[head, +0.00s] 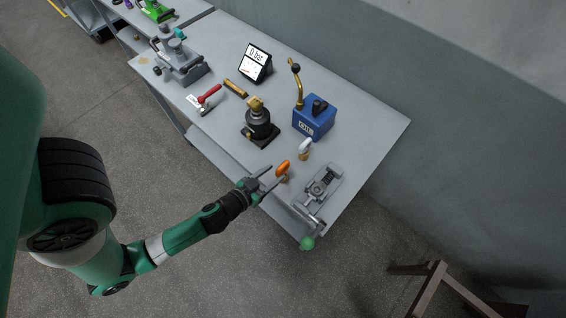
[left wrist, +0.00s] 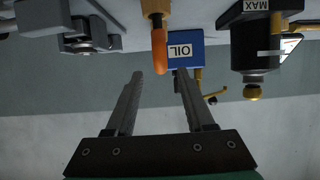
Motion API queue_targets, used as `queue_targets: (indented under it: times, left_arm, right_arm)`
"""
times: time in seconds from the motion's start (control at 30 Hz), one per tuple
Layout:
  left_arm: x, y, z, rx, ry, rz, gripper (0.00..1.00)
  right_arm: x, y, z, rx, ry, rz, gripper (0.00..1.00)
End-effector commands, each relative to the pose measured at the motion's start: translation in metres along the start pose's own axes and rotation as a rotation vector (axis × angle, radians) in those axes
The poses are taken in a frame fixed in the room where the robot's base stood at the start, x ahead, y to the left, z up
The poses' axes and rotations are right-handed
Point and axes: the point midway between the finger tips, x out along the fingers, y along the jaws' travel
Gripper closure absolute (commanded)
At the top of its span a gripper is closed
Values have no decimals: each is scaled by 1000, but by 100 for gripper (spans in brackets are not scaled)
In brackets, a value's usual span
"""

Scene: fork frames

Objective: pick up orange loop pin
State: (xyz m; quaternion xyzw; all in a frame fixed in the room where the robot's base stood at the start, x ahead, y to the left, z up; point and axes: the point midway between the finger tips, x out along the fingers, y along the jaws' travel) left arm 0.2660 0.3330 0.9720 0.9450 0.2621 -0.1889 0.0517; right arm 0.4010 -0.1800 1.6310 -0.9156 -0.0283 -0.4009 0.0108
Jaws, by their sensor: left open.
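The orange loop pin (head: 283,167) stands upright in a brass-coloured base near the front edge of the table (head: 365,125). In the left wrist view, which looks upside down, the orange loop (left wrist: 159,52) hangs down from its brass base, just beyond the gap between my fingertips. My left gripper (head: 274,176) is open and empty, its fingers pointing at the orange loop from the front edge side. Its two fingers also show in the left wrist view (left wrist: 160,76), one on each side of the loop's line. Whether a finger touches the loop cannot be told. My right gripper is not in view.
A white loop pin (head: 305,146) stands just behind the orange one. A grey clamp device with a green knob (head: 307,243) lies to the right. A black and brass cylinder (head: 259,125) and a blue OIL box (head: 314,117) stand behind. The floor in front is clear.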

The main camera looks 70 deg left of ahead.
Motion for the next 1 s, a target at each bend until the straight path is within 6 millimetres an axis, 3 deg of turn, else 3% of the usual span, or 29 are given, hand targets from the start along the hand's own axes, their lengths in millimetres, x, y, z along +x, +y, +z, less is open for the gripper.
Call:
queue_targets:
  times: [0.13, 0.43, 0.7, 0.97, 1.0]
  left_arm:
    - [27, 0, -3, -1, 1, -1, 46]
    - [44, 0, 2, 0, 1, 1, 46]
    - [86, -1, 10, -1, 2, 0, 46]
    - [92, -1, 10, 0, 1, 1, 46]
    - [92, -1, 10, 0, 1, 1, 50]
  right_arm:
    - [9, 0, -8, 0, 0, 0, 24]
    - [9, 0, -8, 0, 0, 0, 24]
    - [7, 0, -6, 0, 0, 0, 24]
    - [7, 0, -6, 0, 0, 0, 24]
    - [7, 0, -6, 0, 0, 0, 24]
